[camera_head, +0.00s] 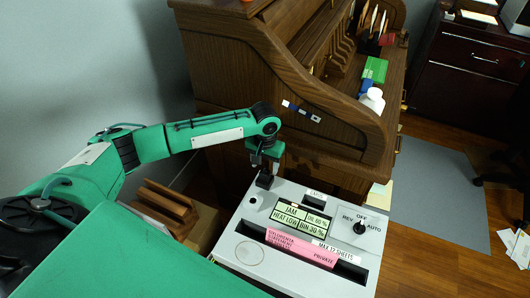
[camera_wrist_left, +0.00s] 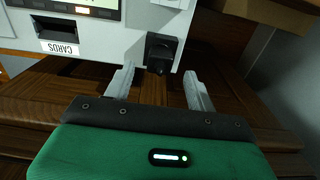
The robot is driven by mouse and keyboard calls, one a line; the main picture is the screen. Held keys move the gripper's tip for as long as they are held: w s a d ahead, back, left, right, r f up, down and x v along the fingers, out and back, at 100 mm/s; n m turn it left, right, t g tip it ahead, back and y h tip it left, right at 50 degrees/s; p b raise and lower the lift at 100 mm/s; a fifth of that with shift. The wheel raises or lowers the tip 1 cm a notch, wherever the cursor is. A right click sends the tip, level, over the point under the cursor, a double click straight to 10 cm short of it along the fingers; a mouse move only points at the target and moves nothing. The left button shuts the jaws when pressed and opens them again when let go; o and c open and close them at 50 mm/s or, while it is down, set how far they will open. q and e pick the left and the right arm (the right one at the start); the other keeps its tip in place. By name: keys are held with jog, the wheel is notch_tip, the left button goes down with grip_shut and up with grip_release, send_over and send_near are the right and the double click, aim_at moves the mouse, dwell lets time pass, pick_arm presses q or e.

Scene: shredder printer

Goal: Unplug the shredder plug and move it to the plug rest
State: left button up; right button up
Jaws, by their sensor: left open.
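The grey shredder (camera_head: 355,204) stands below the desk, with a display, a dial and a pink sheet on its top. A small black block (camera_head: 264,180), which looks like the plug, sits at the shredder's back left corner. It also shows in the left wrist view (camera_wrist_left: 161,50), at the shredder's edge. My left gripper (camera_head: 264,163) is just above it in the head view. In the left wrist view my left gripper (camera_wrist_left: 158,85) is open, with its fingers apart and the block just beyond the gap between their tips. I cannot pick out the plug rest. My right gripper is not in view.
A wooden roll-top desk (camera_head: 225,85) rises close behind my left gripper. A brown wooden rack (camera_head: 160,204) stands left of the shredder. A white bottle (camera_head: 373,100) and a green box (camera_head: 375,69) are on the desk. The floor mat at right (camera_head: 440,190) is mostly clear.

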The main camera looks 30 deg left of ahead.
aim_at(265, 172)
pick_arm(q)
jog(key=shift+f, duration=2.1)
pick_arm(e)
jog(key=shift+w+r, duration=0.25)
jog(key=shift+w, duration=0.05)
pick_arm(q)
jog(key=shift+c, duration=0.3)
grip_shut()
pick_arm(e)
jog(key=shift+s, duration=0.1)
pick_arm(q)
jog(key=shift+r+p, duration=0.65)
jog(key=shift+p, duration=0.4)
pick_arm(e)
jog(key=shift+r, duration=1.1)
pick_arm(q)
jog(key=c, duration=0.7)
grip_release()
jog(key=shift+c, duration=0.2)
grip_shut()
